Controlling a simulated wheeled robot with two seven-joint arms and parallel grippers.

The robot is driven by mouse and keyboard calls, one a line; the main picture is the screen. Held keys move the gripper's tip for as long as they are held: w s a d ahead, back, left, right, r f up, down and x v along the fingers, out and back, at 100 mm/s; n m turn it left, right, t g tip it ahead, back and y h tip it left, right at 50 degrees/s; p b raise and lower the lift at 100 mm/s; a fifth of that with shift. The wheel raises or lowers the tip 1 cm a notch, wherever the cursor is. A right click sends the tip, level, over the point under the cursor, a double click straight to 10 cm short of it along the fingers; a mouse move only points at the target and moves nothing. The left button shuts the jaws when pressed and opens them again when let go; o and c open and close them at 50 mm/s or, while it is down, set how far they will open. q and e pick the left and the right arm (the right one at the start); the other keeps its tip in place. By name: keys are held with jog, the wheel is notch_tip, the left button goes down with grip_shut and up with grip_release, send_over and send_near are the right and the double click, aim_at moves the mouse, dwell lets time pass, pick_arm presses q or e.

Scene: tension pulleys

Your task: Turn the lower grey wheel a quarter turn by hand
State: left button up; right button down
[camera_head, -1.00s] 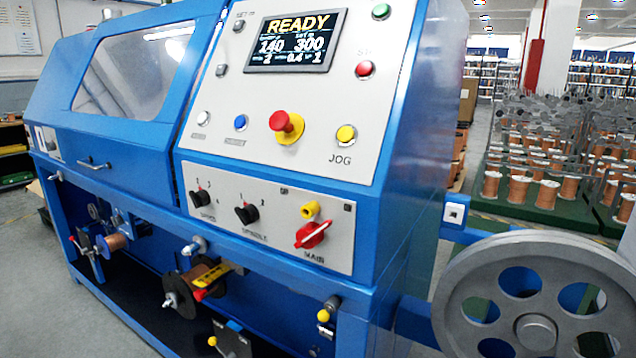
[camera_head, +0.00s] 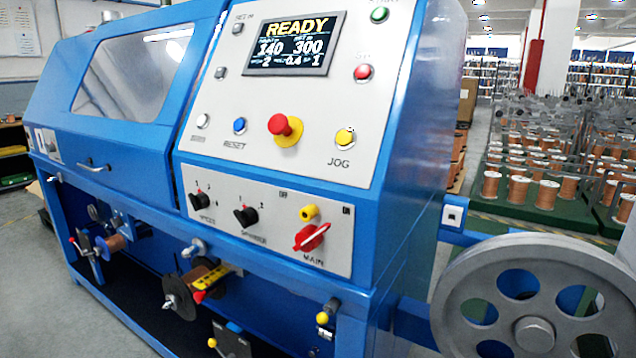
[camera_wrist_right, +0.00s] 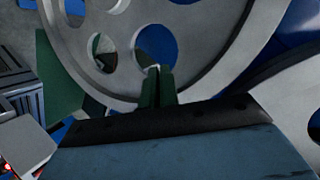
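A large grey wheel (camera_head: 458,305) with round holes and a central hub stands at the lower right of the head view, beside the blue machine. Its lower part is cut off by the picture edge. A grey wheel (camera_wrist_right: 225,70) with holes also fills the upper part of the right wrist view; I cannot tell if it is the same one. My right gripper (camera_wrist_right: 158,70) has its two dark green fingers together, pointing at the wheel, with nothing seen between them. The fingertips overlap the wheel near a hole; contact cannot be told. My left gripper is not in view.
The blue machine (camera_head: 415,200) fills the head view, with a READY screen (camera_head: 295,45), a red mushroom button (camera_head: 285,130) and a red MAIN switch (camera_head: 310,237). Copper spools (camera_head: 545,194) stand on racks behind at right. Grey floor lies at left.

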jog(key=shift+f, duration=0.3)
jog(key=shift+s+d+r+p, duration=0.15)
jog(key=shift+s+d, duration=0.1)
jog(key=shift+d, duration=0.5)
jog(key=shift+s+d+f+p, duration=0.15)
jog(key=shift+s+d, duration=0.15)
jog(key=shift+d, duration=0.45)
jog(key=shift+s+d+r+p, duration=0.15)
jog(key=shift+s+d, duration=0.1)
jog(key=shift+d, duration=0.5)
jog(key=s+a, duration=0.3)
jog(key=s, duration=0.2)
jog(key=shift+s+a+f, duration=0.25)
jog(key=shift+a+f, duration=0.05)
jog(key=shift+a, duration=0.05)
